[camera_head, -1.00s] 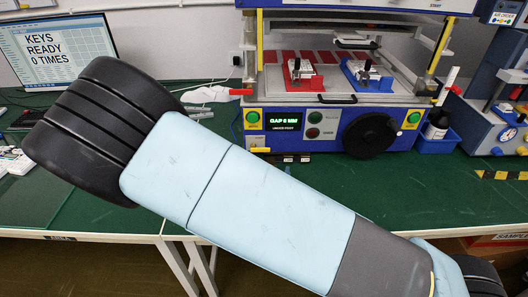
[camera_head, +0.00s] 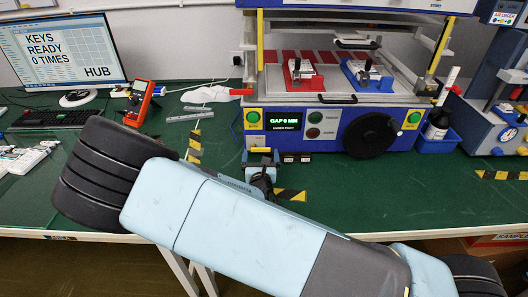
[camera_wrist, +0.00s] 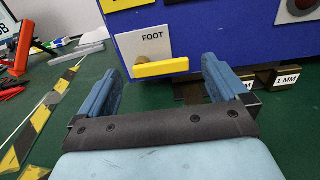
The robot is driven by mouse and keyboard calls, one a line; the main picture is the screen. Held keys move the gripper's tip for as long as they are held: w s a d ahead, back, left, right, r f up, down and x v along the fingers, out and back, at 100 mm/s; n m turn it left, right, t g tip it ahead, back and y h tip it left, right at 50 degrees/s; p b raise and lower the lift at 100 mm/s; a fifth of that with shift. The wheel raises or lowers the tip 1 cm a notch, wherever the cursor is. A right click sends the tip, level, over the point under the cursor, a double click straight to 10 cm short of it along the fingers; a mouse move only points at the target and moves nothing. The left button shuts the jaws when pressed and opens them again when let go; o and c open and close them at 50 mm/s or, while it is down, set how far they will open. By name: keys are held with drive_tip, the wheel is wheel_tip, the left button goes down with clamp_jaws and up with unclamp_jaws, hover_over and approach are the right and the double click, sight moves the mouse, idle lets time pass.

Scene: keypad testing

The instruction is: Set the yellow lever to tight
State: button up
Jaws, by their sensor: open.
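The yellow lever (camera_wrist: 161,68) shows in the wrist view on a pale plate marked FOOT, on the blue front of the machine. It lies nearly level, its right end tipped slightly up. In the head view the lever (camera_head: 268,149) is small, at the lower left of the machine front. My gripper (camera_wrist: 160,75) is open, with one blue finger on each side of the lever in the wrist picture. The fingers look apart from it; the depth gap is hard to judge. In the head view my gripper (camera_head: 262,165) is partly hidden behind my arm. No "tight" label is readable.
The machine (camera_head: 335,125) has a GAP display, buttons and a black handwheel (camera_head: 370,135). Dark metal pieces, one marked 1 MM (camera_wrist: 287,79), lie right of the lever. Striped tape (camera_wrist: 38,115) marks the green table. An orange meter (camera_head: 139,102) stands left.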

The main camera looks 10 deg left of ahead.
drive_tip(key=shift+x, duration=1.5)
drive_tip(key=shift+c, duration=0.5)
